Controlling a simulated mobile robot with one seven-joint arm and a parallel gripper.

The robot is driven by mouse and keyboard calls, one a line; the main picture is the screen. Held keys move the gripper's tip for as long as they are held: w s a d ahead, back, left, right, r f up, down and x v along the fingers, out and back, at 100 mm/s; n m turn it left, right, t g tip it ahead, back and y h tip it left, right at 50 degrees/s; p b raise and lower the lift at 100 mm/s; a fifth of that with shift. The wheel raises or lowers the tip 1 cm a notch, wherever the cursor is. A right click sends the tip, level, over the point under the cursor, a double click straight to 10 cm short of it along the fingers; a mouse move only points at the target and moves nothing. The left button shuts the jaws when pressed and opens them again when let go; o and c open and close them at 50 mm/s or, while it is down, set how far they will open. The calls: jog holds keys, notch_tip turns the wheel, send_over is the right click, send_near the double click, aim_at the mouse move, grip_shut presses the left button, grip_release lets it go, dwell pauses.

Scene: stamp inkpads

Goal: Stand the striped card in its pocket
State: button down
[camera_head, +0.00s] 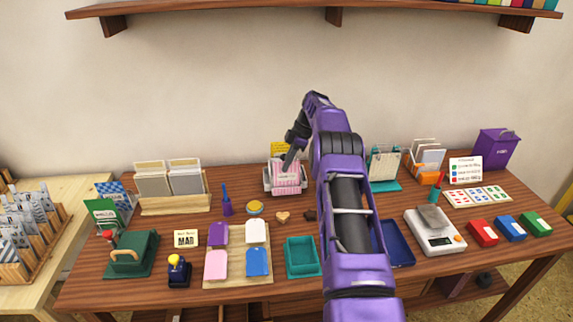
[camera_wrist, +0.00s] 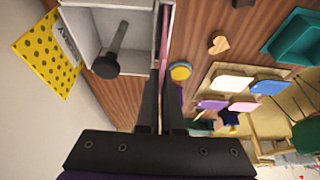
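The pink-and-white striped card (camera_head: 287,177) stands roughly upright at the front of a white holder (camera_head: 267,187) at the back middle of the table. In the wrist view the card (camera_wrist: 163,42) shows edge-on as a thin pink line along the right side of the holder (camera_wrist: 139,20). My gripper (camera_head: 289,160) is above the holder; in the wrist view its two dark fingers (camera_wrist: 163,100) are close together with the card between them. The card's lower edge is hidden, so I cannot tell whether it is seated in the pocket.
A dark knobbed post (camera_wrist: 107,62) stands inside the holder. A yellow dotted card (camera_wrist: 48,55) is behind it. A round yellow-topped tin (camera_head: 255,208) and a wooden heart (camera_head: 283,217) lie in front. A teal rack (camera_head: 383,168) stands to the right, and a wooden card stand (camera_head: 175,203) to the left.

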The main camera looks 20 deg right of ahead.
jog(key=shift+f, duration=0.15)
jog(key=c, duration=1.1)
grip_release()
jog(key=shift+r, duration=0.35)
jog(key=p+v, duration=0.1)
jog(key=v, duration=0.6)
jog(key=shift+d, duration=0.15)
jog(key=shift+r, duration=0.1)
